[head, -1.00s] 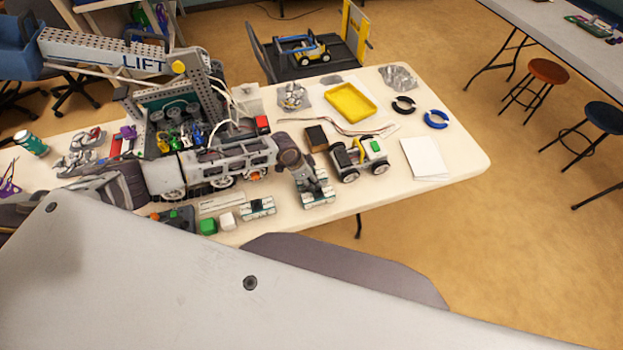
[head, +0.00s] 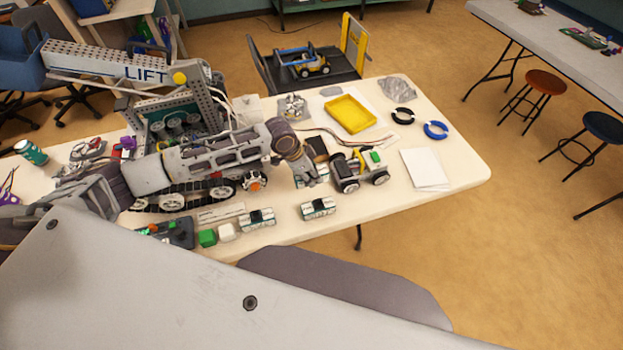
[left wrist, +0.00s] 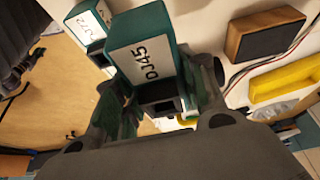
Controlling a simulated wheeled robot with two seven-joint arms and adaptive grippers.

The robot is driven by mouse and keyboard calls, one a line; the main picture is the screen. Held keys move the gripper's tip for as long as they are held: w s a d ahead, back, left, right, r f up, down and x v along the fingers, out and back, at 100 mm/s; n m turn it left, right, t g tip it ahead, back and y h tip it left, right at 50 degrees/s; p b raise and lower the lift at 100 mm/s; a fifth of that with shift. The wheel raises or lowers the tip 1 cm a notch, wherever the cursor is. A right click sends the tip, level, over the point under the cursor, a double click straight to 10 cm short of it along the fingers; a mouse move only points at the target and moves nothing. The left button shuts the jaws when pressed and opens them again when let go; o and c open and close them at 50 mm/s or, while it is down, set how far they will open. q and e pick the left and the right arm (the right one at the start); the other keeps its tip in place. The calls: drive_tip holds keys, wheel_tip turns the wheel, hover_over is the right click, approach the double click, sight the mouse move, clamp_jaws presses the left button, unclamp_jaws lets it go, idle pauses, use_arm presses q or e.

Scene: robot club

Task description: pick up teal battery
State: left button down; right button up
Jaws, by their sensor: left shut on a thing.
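A teal battery with a white label (left wrist: 148,52) is between the fingers of my left gripper (left wrist: 160,88) in the left wrist view, and the gripper is shut on it. In the head view my left gripper (head: 311,176) is over the table, left of the small wheeled car; the held battery is not clear there. Another teal and white battery (head: 318,208) lies on the table just below the gripper, and a similar one (head: 257,219) lies to its left. A second labelled battery (left wrist: 86,26) shows beyond the held one in the left wrist view. My right gripper is not in view.
The small wheeled car (head: 360,171) stands right of the gripper, with a dark-topped wooden block (head: 316,147) behind. A yellow tray (head: 351,114) lies farther back. Green (head: 207,237) and white cubes (head: 227,232) sit near the front edge. White paper (head: 424,168) lies at right.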

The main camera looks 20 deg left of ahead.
use_arm(q)
drive_tip(key=shift+r, duration=0.35)
drive_tip(key=c, duration=1.4)
unclamp_jaws()
drive_tip(key=c, duration=0.8)
drive_tip(key=shift+o, duration=0.2)
